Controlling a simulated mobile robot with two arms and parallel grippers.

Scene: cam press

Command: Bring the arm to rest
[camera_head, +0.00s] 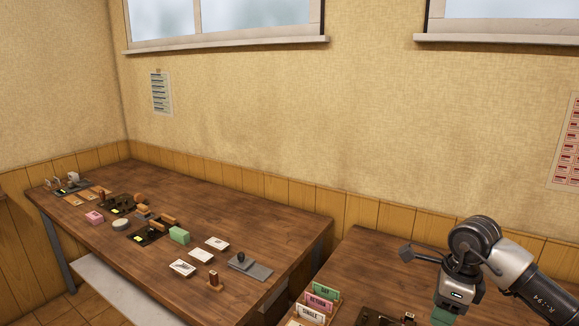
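My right arm (512,270) comes in from the lower right over the right table. Its wrist (460,285) points down near the bottom edge of the picture. A green part (443,315) shows just below the wrist and is cut off by the frame. I cannot tell whether it is held or stands behind. The fingertips are not clearly visible, so I cannot tell whether the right gripper is open or shut. My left arm and gripper are not in view.
The left wooden table (285,225) carries a green block (179,235), a pink block (95,217), white cards (201,255), stamps and dark devices. On the right table (370,260), labelled cards (318,302) stand in a holder. A gap separates the tables.

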